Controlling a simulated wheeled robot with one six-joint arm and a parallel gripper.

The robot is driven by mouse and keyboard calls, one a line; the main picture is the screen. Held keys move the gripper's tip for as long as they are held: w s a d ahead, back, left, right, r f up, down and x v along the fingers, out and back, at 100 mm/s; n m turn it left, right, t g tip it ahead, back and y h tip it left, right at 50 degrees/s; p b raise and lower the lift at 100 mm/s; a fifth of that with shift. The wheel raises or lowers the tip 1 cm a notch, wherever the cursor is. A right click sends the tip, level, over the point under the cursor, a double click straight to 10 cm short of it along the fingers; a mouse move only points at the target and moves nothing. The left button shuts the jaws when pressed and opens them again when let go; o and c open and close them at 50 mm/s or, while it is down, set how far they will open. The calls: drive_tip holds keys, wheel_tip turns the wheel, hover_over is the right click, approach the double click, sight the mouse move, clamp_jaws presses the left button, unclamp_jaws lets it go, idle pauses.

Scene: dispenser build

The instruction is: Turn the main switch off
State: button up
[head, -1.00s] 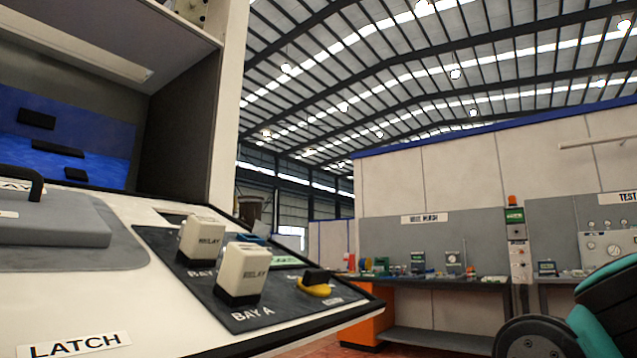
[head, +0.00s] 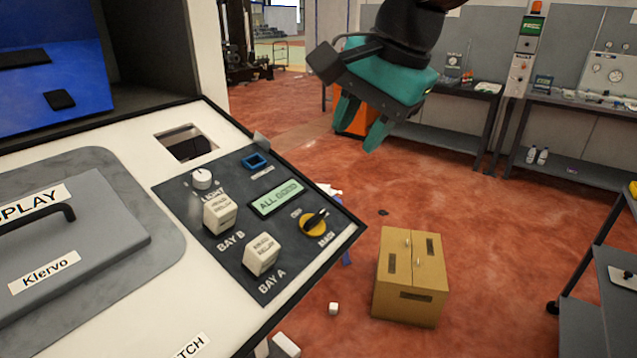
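The main switch (head: 314,223) is a yellow round base with a black rotary handle, at the right end of the dark control panel (head: 183,206). Its handle points up and to the right; the small lettering around it is hard to read. My gripper (head: 357,137), teal with a black wrist, is in the air above and to the right of the switch, apart from it. Its two fingers point down with a gap between them and hold nothing.
Two white relays sit in bay A (head: 262,254) and bay B (head: 220,214). A green display (head: 275,198) reads "ALL GOOD". A white knob (head: 202,179) and blue socket (head: 255,161) are behind. A cardboard box (head: 411,277) stands on the red floor.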

sight(317, 217)
drive_tip(key=p+x, duration=0.2)
drive_tip(key=x, duration=1.5)
drive_tip(key=shift+a+f+p, duration=0.1)
drive_tip(key=shift+f+p, duration=0.05)
drive_tip(key=shift+p, duration=0.2)
clamp_jaws()
